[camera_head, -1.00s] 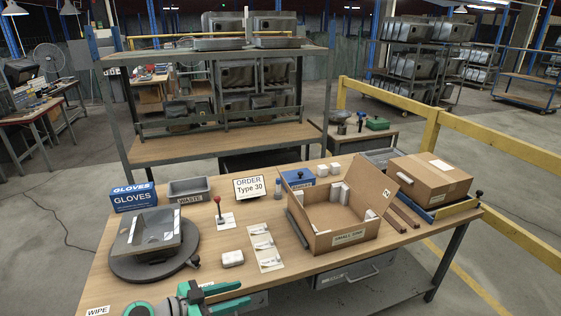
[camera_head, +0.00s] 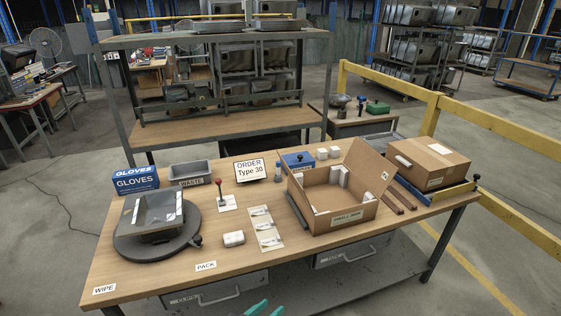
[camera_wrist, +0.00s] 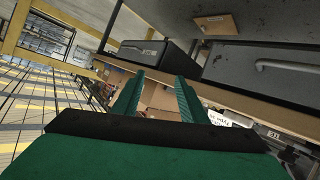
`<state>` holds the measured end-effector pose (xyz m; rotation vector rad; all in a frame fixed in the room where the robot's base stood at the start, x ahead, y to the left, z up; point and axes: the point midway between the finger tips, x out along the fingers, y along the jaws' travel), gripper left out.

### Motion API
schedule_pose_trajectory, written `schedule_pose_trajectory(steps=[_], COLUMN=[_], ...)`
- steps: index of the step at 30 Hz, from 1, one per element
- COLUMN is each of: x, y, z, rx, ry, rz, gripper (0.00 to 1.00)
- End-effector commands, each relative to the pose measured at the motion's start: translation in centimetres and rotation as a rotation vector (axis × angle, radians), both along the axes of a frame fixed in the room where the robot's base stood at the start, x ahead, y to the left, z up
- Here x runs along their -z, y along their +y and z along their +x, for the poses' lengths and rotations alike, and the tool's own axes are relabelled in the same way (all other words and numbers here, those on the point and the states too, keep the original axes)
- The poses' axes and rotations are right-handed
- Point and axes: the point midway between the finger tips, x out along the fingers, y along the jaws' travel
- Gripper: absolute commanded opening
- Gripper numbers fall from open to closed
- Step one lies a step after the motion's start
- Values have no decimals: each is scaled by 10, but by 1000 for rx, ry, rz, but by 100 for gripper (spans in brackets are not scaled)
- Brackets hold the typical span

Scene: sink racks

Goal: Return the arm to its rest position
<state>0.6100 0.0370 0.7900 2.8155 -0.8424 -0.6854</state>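My gripper (camera_head: 258,308) shows only as green tips at the bottom edge of the head view, in front of the workbench (camera_head: 190,262) and low. In the wrist view my gripper (camera_wrist: 158,92) has its two green ribbed fingers apart with nothing between them. The wrist view is tilted and shows the bench's underside region and a dark drawer box (camera_wrist: 140,52) beyond the fingers. The rest of my arm is out of the head view.
On the bench are a grey sink (camera_head: 152,212) on a round turntable (camera_head: 140,247), an open carton (camera_head: 335,222), a closed carton (camera_head: 432,160), a waste bin (camera_head: 190,173) and a glove box (camera_head: 135,180). Drawers (camera_head: 215,292) hang under the front edge. A yellow rail (camera_head: 490,135) stands at right.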

Motion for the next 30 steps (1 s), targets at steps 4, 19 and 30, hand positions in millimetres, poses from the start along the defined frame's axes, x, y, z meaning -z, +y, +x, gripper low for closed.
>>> schedule_pose_trajectory(steps=[4,19,30], x=[39,87,37], y=[-22,-43,-34], z=[-33,-181,-294], rx=[-134,-499,-615], ry=[59,107,-10], rz=[-14,51,144], gripper=[39,39,39])
